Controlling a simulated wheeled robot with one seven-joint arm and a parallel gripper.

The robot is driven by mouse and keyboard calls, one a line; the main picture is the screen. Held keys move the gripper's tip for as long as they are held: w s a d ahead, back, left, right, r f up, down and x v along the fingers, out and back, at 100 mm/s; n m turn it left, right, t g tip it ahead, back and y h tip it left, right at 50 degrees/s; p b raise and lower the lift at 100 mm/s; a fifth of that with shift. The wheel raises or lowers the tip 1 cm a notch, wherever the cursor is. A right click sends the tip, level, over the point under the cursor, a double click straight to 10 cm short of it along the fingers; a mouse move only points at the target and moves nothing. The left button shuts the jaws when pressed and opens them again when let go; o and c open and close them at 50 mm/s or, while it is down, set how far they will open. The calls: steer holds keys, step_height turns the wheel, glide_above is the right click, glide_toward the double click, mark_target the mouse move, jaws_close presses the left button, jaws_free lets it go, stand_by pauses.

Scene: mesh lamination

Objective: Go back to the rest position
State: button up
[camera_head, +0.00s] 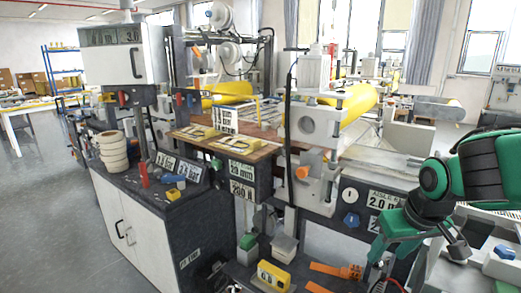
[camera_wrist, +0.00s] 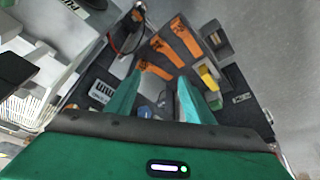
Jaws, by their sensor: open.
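My gripper (camera_wrist: 160,95) is open in the wrist view. Its two green fingers stand apart with nothing held between them. In the head view my green and black arm (camera_head: 480,170) comes in from the right edge, with its end low at the right, over the front of the machine. Orange flat strips (camera_wrist: 178,42) lie on a dark surface beyond the fingertips, and they also show low in the head view (camera_head: 335,269). A yellow block (camera_wrist: 207,77) sits to the right of the fingers in the wrist view.
The laminating machine with yellow rollers (camera_head: 350,103) fills the middle. A dark-topped white cabinet (camera_head: 130,222) with a stack of white rolls (camera_head: 112,150) stands left. A grey box with a blue knob (camera_head: 503,262) is close to my arm. Open floor (camera_head: 40,200) lies far left.

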steer(key=s+d+m+g, duration=0.2)
steer(key=s+d, duration=0.3)
steer(key=s, duration=0.4)
steer(key=s+d+f+m+g, duration=0.1)
steer(key=s+d+m+g, duration=0.1)
steer(key=s+d+m, duration=0.3)
steer(key=s+d, duration=0.1)
steer(key=s, duration=0.3)
steer(key=shift+d, duration=0.2)
steer(key=shift+w+f, duration=0.25)
steer(key=shift+w, duration=0.35)
